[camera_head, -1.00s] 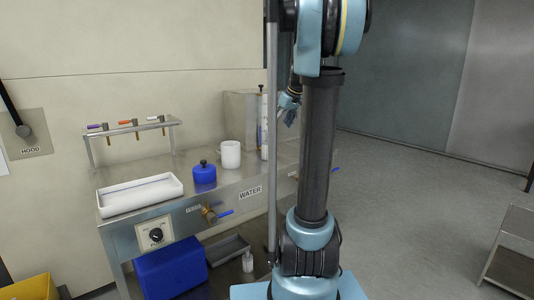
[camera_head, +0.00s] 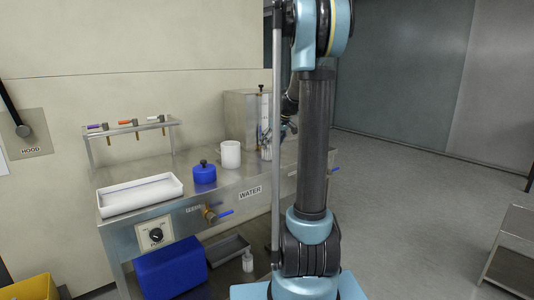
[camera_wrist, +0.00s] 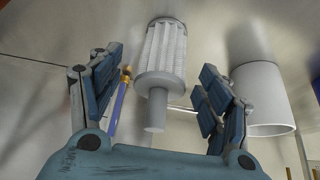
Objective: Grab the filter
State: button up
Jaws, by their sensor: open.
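The filter (camera_wrist: 163,55) is a white pleated cylinder with grey end caps and a narrower grey stub. In the wrist view it is at top centre, between my two spread fingers. My gripper (camera_wrist: 158,66) is open, with a gap visible between each finger and the filter. In the head view my gripper is low beside the filter at the back of the steel bench (camera_head: 235,188), partly hidden behind my arm.
A blue lidded jar (camera_head: 204,174) and a white tray (camera_head: 140,195) stand farther left. A steel box (camera_head: 240,115) is behind.

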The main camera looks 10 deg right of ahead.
jog(key=shift+x, duration=2.65)
jog(key=shift+a, duration=0.2)
jog(key=c, duration=1.2)
